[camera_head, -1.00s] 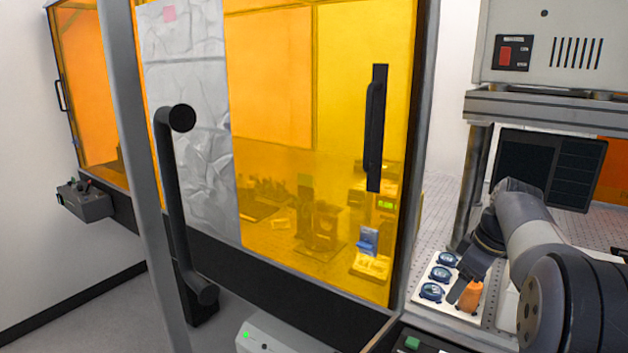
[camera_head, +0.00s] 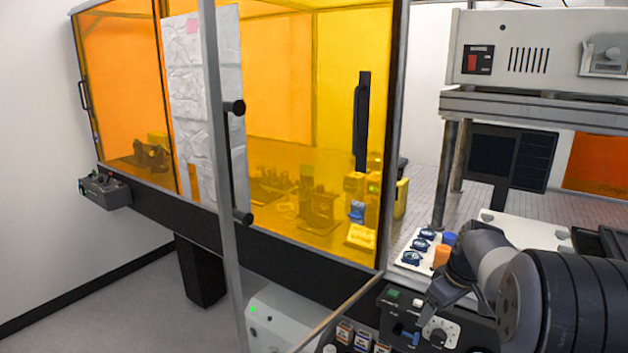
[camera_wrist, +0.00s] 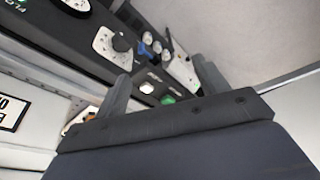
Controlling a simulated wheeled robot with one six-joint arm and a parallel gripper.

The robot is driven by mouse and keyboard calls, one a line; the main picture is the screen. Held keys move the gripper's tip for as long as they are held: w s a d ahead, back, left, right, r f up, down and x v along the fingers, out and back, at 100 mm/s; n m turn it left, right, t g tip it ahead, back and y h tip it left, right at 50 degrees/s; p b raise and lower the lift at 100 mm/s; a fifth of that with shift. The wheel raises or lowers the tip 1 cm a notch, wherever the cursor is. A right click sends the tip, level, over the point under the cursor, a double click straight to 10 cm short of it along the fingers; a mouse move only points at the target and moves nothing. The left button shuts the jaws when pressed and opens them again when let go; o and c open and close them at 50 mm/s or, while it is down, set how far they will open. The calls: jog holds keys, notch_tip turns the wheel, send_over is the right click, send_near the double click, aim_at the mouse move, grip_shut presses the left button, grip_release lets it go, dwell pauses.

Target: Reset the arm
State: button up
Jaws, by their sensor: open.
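My gripper (camera_head: 425,308) is at the lower right of the head view, over the black control panel (camera_head: 398,297). In the wrist view its two fingers (camera_wrist: 163,88) stand well apart and nothing is between them. My arm comes in from the right edge and bends down toward the panel. The panel has a green button (camera_head: 393,294), a dial (camera_head: 437,332) and a blue lever (camera_head: 408,335). The wrist view also shows a dial (camera_wrist: 112,43) and a green button (camera_wrist: 167,100). Whether the gripper touches the panel cannot be told.
A white tray (camera_head: 412,262) holds several dark blue round parts, with an orange cylinder (camera_head: 441,256) and a blue one (camera_head: 449,238) beside it. The amber enclosure (camera_head: 280,120) fills the left and middle. A grey instrument (camera_head: 520,50) sits on a shelf above the bench.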

jog(key=s+a+f+m+h+p, duration=0.1)
jog(key=s+a+f+m+p, duration=0.2)
jog(key=a+f, duration=0.5)
jog(key=shift+s+a+f+m, duration=0.4)
jog(key=shift+s+f+m, duration=0.45)
jog(key=shift+f, duration=1.4)
jog(key=shift+w, duration=0.1)
